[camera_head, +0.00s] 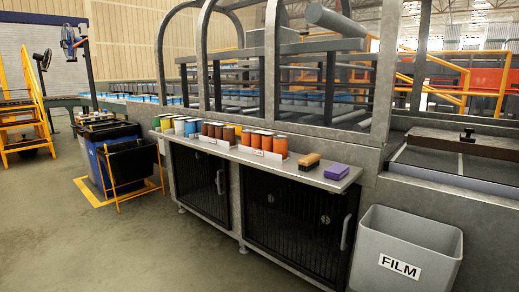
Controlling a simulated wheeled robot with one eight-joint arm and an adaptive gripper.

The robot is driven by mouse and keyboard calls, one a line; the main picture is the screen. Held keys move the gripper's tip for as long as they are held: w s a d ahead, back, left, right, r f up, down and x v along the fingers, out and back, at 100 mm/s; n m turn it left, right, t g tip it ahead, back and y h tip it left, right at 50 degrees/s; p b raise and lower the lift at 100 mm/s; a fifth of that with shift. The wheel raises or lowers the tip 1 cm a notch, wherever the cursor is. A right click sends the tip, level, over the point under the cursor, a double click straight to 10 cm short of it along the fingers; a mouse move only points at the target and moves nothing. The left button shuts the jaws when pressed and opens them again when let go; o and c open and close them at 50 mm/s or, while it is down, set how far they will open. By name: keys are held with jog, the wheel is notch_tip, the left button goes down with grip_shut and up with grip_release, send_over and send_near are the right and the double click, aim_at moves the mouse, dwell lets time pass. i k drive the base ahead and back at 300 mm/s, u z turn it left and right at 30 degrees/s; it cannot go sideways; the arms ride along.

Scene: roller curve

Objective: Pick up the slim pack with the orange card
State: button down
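I cannot clearly make out a slim pack with an orange card. On the narrow metal shelf (283,172) stands a group of orange upright items (262,141), which look like cans, behind a small white label. Brown items (219,132) of similar shape stand to their left. At the right end of the shelf lie a tan and dark brush-like block (303,164) and a purple block (337,171). My gripper is not in view.
Dark mesh cabinet doors (290,215) are below. A grey bin marked FILM (405,235) stands at the right. Dark bins (125,160) and yellow steps (28,125) are at the left. The floor in front is clear.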

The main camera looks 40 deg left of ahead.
aim_at(268, 145)
jog(key=u, duration=0.1)
jog(key=k, duration=0.15)
jog(key=u, duration=3.05)
jog(key=k, duration=0.9)
jog(key=z, duration=1.05)
jog(key=i, duration=0.85)
